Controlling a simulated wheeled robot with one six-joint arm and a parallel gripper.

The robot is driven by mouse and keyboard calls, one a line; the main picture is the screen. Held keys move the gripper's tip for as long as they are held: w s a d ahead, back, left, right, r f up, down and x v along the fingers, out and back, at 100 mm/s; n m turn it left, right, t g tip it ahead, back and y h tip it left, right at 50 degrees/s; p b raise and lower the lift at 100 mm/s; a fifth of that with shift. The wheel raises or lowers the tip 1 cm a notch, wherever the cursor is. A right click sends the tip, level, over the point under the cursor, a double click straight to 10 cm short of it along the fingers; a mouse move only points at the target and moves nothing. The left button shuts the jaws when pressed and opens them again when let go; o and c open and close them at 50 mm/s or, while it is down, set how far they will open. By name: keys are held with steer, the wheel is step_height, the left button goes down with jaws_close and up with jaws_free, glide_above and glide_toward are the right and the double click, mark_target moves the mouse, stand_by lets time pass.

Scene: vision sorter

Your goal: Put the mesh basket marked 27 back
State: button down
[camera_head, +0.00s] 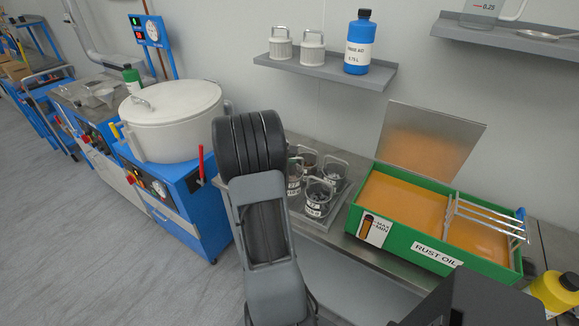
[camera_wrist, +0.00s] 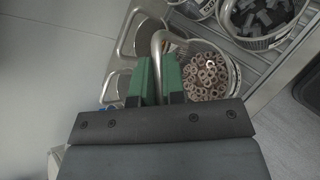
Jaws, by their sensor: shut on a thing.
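In the wrist view, my gripper (camera_wrist: 158,80) has its two green fingers closed around the bent metal handle of a round mesh basket (camera_wrist: 228,88) filled with brown ring-shaped parts. A white label on its side is edge-on, so I cannot read its number. I cannot tell whether this basket is resting or slightly raised. In the head view, several mesh baskets (camera_head: 318,194) with handles and white labels stand on a grey tray (camera_head: 345,205); the label numbers are too small to read surely. My arm hides the gripper there and part of the tray's left side.
A green rust oil tank (camera_head: 395,246) with raised lid and a wire rack stands right of the tray. A white round vessel (camera_head: 172,120) on a blue cabinet is left. A wall shelf (camera_head: 325,70) holds two white canisters and a blue bottle. A yellow bottle (camera_head: 556,292) stands bottom right.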

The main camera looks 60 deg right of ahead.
mark_target(299, 168)
steer(key=shift+w+d+f, duration=0.15)
steer(key=shift+w+d+f+p, duration=0.1)
steer(key=shift+f+p, duration=0.25)
steer(key=shift+f, duration=1.45)
steer(key=c, duration=1.2)
jaws_free()
